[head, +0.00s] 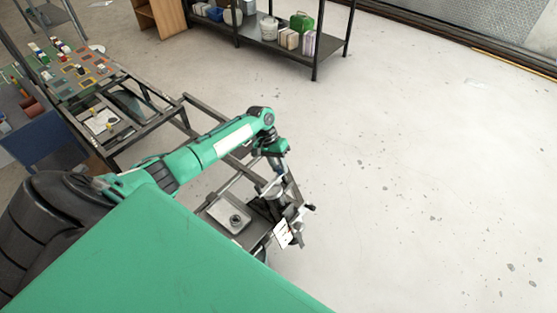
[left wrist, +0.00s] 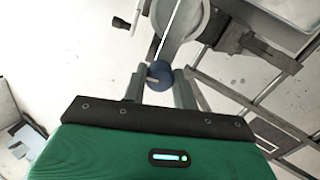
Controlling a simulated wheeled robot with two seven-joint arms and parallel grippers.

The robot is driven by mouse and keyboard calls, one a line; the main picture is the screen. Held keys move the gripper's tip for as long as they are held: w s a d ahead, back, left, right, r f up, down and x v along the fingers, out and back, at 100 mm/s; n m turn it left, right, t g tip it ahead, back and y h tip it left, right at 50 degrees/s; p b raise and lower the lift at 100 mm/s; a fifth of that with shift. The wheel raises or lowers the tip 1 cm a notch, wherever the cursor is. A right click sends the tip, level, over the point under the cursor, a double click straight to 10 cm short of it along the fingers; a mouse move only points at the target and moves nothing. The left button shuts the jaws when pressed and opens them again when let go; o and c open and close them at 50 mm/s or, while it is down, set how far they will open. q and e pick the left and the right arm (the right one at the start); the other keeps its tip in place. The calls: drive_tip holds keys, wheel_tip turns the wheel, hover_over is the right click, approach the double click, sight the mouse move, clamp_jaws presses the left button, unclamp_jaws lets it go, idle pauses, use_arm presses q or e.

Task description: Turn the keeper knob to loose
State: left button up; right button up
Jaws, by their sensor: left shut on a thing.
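In the left wrist view a round dark blue knob (left wrist: 159,75) sits between the two grey fingers of my left gripper (left wrist: 159,86). The gripper is shut on this knob, which I take to be the keeper knob. Beyond it are a grey round metal part (left wrist: 180,20) and a thin bright rod. In the head view my left gripper (head: 282,172) reaches down to a dark metal fixture (head: 270,207) at the end of a bench frame. The knob is too small to make out there. My right gripper is not in view.
A white card (head: 283,233) with small marks hangs at the fixture. A metal tray (head: 230,214) sits beside it on the bench. A workbench with coloured parts (head: 80,72) stands at the left, a loaded shelf (head: 270,35) at the back. The floor at right is clear.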

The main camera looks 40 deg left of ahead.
use_arm(q)
drive_tip(key=shift+w+r, duration=0.1)
idle(0.4)
drive_tip(key=o, duration=1)
drive_tip(key=shift+c, duration=0.2)
drive_tip(key=shift+a+r, duration=0.15)
drive_tip(key=shift+a, duration=0.05)
drive_tip(key=b+v, duration=0.5)
drive_tip(key=v, duration=0.8)
drive_tip(key=shift+r, duration=0.2)
